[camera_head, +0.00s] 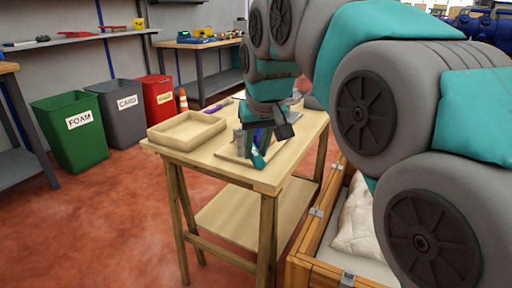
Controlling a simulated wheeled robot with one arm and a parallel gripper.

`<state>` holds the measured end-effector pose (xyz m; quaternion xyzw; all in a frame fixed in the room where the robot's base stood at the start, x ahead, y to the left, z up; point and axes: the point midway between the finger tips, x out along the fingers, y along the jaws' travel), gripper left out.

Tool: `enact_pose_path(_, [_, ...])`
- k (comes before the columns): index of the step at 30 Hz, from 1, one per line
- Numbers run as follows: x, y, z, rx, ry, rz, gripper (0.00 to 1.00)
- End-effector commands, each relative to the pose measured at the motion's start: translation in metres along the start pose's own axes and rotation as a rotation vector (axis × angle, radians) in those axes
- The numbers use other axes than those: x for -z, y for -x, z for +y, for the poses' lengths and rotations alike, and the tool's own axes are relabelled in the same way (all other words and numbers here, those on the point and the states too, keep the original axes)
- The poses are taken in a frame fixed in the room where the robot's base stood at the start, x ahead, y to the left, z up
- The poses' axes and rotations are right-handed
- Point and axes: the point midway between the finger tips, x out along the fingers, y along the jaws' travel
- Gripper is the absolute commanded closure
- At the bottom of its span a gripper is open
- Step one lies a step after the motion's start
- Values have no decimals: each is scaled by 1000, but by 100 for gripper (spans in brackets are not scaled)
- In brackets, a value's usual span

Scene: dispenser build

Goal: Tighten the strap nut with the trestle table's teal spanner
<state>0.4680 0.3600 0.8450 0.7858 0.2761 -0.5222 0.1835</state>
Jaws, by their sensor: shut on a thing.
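The trestle table (240,176) stands in the middle of the view. My gripper (270,137) is low over its right part, among small items, with my arm reaching in from the right. It is shut on what looks like the teal spanner (258,158), whose teal end shows just below the jaws near the table's front edge. The jaws and the rest of the spanner are mostly hidden. An open wooden crate (298,262) with metal brackets stands at the lower right, beside the table. I cannot make out the strap nut.
An empty shallow tray (187,131) sits on the table's left part. A grey cup-like item and a blue-purple item stand near the gripper. A pale padded bag (356,225) lies in the crate. Green, grey and red bins line the wall. The red floor at left is clear.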

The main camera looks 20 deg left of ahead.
Motion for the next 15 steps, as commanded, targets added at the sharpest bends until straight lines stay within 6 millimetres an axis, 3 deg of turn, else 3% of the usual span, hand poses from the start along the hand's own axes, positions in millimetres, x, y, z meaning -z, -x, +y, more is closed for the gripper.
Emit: enact_pose_path(15, [1,0,-13,-42,-94,0,100])
